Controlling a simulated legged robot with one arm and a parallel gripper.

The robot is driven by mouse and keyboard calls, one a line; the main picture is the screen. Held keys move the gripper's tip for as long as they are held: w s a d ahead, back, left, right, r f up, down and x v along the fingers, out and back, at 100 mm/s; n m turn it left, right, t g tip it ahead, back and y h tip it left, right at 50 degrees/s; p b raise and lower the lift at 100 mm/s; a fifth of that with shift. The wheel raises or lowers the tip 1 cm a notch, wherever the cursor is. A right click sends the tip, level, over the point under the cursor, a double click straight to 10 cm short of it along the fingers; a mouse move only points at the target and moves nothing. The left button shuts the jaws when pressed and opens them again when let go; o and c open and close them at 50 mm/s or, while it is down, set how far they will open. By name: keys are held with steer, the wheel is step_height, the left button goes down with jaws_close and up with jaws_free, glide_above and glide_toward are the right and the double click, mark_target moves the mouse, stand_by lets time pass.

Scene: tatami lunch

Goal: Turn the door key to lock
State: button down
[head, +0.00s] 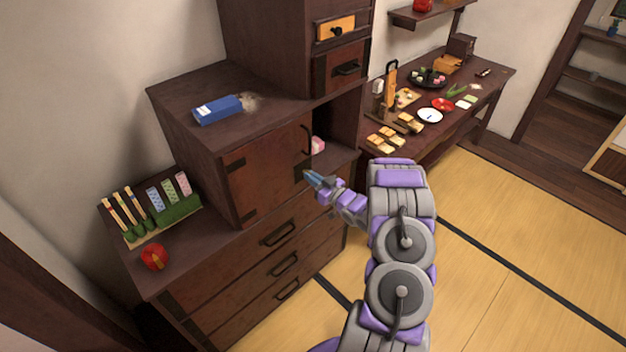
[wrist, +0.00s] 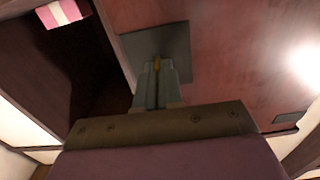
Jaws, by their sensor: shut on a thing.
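The cabinet door (head: 262,180) is a reddish-brown panel on the stepped chest and fills the upper right of the wrist view (wrist: 240,60). A dark square lock plate (wrist: 172,40) sits near its edge. The door key (wrist: 157,63) shows as a small brass-coloured piece between my fingertips, in front of the plate. My gripper (head: 311,178) is at the door's right edge, below the black handle (head: 306,140). In the wrist view my gripper (wrist: 156,80) is shut on the key. Most of the key is hidden by the fingers, so its turn angle cannot be told.
An open compartment (head: 335,135) with a pink-and-white item (head: 318,144) is right of the door. A blue box (head: 217,109) lies on top. Drawers (head: 280,236) are below. A low table (head: 468,115) with food stands behind. Tatami floor (head: 490,230) is clear on the right.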

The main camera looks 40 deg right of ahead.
steer(key=shift+a+f, duration=0.1)
steer(key=shift+f, duration=0.1)
stand_by(0.3)
steer(key=c, duration=1.4)
jaws_free()
steer(key=shift+w, duration=0.15)
steer(key=shift+o, duration=0.6)
steer(key=s+d+p, duration=0.1)
steer(key=s+p, duration=0.1)
steer(key=s, duration=1.5)
steer(key=shift+s+d, duration=0.2)
steer(key=shift+d, duration=0.15)
steer(key=shift+w, duration=0.1)
